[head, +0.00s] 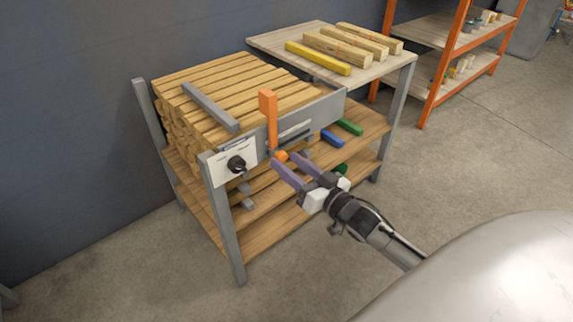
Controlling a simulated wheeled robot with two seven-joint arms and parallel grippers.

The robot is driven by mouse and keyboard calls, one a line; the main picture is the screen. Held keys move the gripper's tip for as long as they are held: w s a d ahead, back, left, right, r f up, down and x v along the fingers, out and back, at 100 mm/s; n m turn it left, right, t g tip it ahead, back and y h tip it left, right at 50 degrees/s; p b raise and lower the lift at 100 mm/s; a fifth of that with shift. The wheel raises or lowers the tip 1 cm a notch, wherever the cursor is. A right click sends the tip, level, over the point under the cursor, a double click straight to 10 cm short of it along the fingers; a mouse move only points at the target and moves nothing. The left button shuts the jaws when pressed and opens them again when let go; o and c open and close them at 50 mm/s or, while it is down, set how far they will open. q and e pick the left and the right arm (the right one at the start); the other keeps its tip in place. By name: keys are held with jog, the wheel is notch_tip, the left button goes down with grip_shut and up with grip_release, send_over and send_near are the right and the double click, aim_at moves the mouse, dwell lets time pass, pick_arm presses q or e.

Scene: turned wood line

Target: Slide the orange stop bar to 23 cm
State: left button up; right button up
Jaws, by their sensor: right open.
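The orange stop bar (269,120) stands upright at the front edge of the wood-stacked bench, beside a slotted grey rail (319,110). An orange knob (281,156) shows below the bar, just past my fingertips. My right gripper (293,166) is open, with its two purple-grey fingers pointing at the knob. The fingers look close to the knob, but I cannot tell whether they touch it. No scale marks can be read at this size. My left gripper is not in view.
A white panel with a black dial (236,164) is at the bench's left front corner. A grey bar (210,106) lies across the stacked wood strips (227,77). A side table (272,42) holds several wood pieces. Orange shelving (443,70) stands behind right. Floor in front is clear.

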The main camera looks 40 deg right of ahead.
jog(key=shift+w, duration=0.8)
grip_shut()
jog(key=shift+d, duration=0.15)
jog(key=d, duration=0.7)
jog(key=shift+w+d, duration=0.3)
jog(key=shift+d, duration=0.05)
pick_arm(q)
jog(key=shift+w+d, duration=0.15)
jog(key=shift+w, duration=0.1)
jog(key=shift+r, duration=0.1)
pick_arm(e)
grip_release()
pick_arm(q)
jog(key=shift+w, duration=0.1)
